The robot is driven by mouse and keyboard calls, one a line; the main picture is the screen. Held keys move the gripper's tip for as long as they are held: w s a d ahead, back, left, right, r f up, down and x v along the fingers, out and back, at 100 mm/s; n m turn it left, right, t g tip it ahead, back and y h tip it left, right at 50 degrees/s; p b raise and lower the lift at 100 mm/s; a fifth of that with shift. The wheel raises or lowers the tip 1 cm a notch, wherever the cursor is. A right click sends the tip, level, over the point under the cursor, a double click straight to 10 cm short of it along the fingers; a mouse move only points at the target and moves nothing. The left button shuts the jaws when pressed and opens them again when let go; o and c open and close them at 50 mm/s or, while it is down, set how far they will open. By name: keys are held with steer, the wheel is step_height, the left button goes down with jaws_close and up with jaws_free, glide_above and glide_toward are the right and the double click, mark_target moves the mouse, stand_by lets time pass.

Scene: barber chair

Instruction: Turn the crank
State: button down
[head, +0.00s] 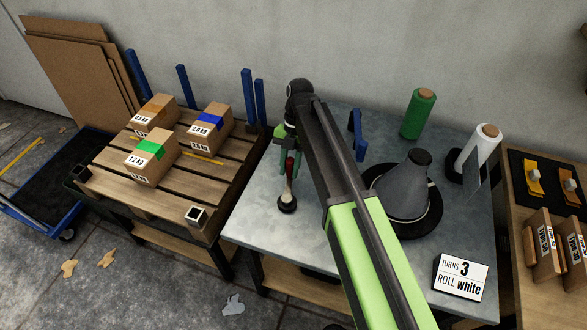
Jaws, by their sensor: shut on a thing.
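My gripper (290,156) points down over the left part of the grey table, at the end of my green and black arm. It is shut on a slim upright piece with a dark red upper part and a pale lower stem, which looks like the crank (288,184). The piece ends below in a round dark foot (287,204) near the table's left edge. The fingers partly hide its top. A grey cone-shaped body (402,190) on a black disc stands to the right, partly behind my arm. Any link between it and the crank is hidden.
A card (461,278) reads "TURNS 3 ROLL white". A green roll (418,114) and a white roll (477,149) stand at the back right. A blue bracket (357,134) rises behind my arm. A pallet (116,184) with boxes stands left. The table's front left is clear.

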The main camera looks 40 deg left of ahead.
steer(key=shift+s+a, duration=0.1)
steer(key=shift+s, duration=0.05)
stand_by(0.7)
steer(key=c, duration=1.2)
jaws_free()
steer(key=shift+o, duration=0.2)
steer(key=p+v, duration=1.6)
steer(key=v, duration=0.1)
steer(key=shift+r, duration=0.2)
